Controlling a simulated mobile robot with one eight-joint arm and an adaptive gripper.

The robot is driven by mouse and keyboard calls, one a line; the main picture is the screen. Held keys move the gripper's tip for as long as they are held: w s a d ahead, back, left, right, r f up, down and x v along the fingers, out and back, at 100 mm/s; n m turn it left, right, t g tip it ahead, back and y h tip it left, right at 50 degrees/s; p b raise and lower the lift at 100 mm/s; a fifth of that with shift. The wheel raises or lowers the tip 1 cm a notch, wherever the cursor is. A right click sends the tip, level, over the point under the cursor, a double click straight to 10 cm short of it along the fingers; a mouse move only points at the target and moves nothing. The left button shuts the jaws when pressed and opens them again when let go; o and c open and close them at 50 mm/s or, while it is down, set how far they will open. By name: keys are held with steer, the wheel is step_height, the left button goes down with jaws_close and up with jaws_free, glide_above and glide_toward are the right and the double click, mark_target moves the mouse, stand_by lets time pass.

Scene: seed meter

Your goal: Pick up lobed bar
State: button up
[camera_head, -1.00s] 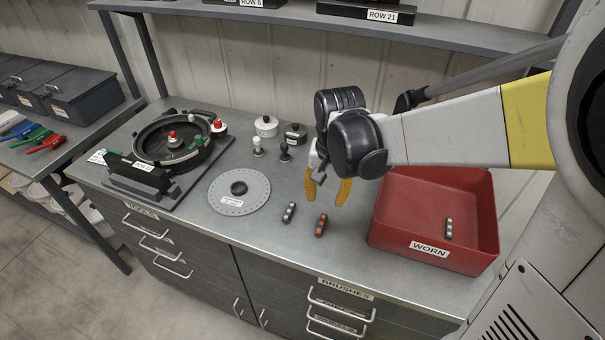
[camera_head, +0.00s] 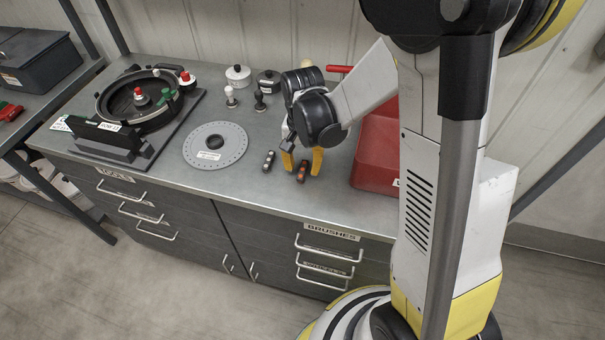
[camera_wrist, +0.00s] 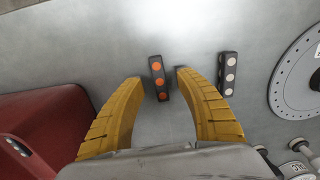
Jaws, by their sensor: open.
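Two small dark bars lie on the grey bench top; one has orange round studs (camera_head: 302,172) and the other has pale round studs (camera_head: 268,161). I cannot tell which of them the task calls the lobed bar. My gripper (camera_head: 302,165), with yellow fingers, is open and points down over the orange-studded bar. In the wrist view that bar (camera_wrist: 158,78) shows between the fingertips (camera_wrist: 159,77), with a gap on both sides. The pale-studded bar (camera_wrist: 228,72) lies outside the finger on the right. Whether the fingertips touch the bench is unclear.
A grey holed disc (camera_head: 215,144) lies to the left, beyond the pale-studded bar. A round black seed meter (camera_head: 140,100) stands farther left.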

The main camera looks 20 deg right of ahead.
steer(key=shift+f, duration=0.8)
steer(key=shift+r, duration=0.1)
jaws_close()
